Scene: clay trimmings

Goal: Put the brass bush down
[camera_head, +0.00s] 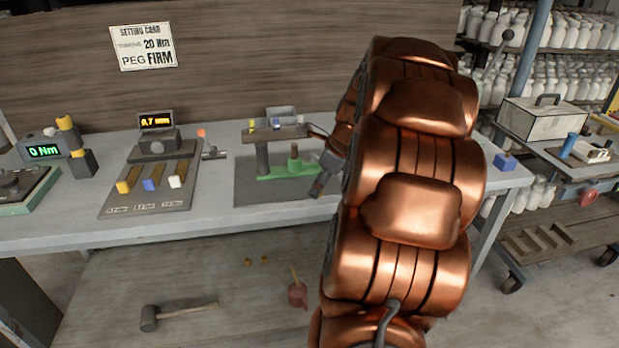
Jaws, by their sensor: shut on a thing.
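My gripper (320,184) shows as a small dark grey piece at the left edge of my copper-coloured arm, over the right side of a dark mat on the bench. It points down and to the left, and my arm hides part of it. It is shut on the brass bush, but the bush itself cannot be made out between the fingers. I cannot tell whether my gripper touches the mat.
A gauge board (150,192) with yellow, blue and white blocks lies to the left. A blue block (505,161) sits at the bench's right end. A mallet (150,318) lies below. The bench front is clear.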

